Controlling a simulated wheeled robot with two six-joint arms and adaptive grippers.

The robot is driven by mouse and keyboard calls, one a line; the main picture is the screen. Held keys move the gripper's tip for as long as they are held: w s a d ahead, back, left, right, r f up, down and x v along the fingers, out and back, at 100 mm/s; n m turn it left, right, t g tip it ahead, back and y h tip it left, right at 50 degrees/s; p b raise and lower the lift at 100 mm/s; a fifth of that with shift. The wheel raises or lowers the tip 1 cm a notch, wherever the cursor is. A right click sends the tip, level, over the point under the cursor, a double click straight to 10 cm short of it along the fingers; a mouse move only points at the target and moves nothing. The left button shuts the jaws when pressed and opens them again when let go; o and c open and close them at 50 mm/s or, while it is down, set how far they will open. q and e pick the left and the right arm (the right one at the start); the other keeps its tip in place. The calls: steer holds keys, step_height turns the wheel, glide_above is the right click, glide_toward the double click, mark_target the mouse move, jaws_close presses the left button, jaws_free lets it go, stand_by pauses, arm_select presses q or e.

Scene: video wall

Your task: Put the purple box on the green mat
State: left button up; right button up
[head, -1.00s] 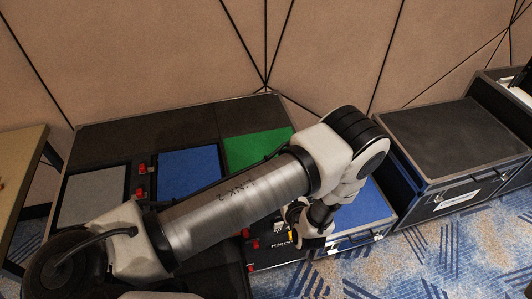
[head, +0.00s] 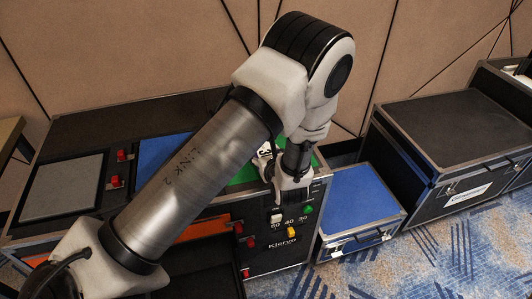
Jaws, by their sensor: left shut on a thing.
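My left arm comes in from the left, and its gripper (head: 280,192) points down at the right front part of the green mat (head: 244,177). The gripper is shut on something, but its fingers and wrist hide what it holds. No purple surface shows, so I cannot make out the purple box. The green mat lies on top of the dark case (head: 190,112), at its right end, partly covered by my arm. I cannot tell whether the gripper or its load touches the mat. My right gripper is not in view.
A grey mat (head: 65,185) and a blue mat (head: 160,150) lie left of the green one. Red parts (head: 120,155) stand between them. A lower blue-topped case (head: 360,195) and a larger black case (head: 450,125) stand to the right. Patterned carpet lies in front.

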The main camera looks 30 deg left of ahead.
arm_select(q)
steer(key=w+a, duration=0.1)
steer(key=w, duration=0.1)
steer(key=w+a, duration=0.1)
steer(key=w, duration=0.1)
steer(key=w+a, duration=0.2)
steer(key=shift+w+f, duration=0.1)
steer(key=shift+f, duration=0.25)
step_height(320, 180, down, 3)
steer(key=shift+w+b, duration=0.15)
steer(key=shift+b, duration=0.75)
steer(key=shift+a+f, duration=0.1)
steer(key=shift+f, duration=0.25)
steer(key=shift+w, duration=0.1)
steer(key=shift+r, duration=0.1)
steer(key=shift+f, duration=0.2)
steer(key=o, duration=1.3)
steer(key=shift+r, duration=0.15)
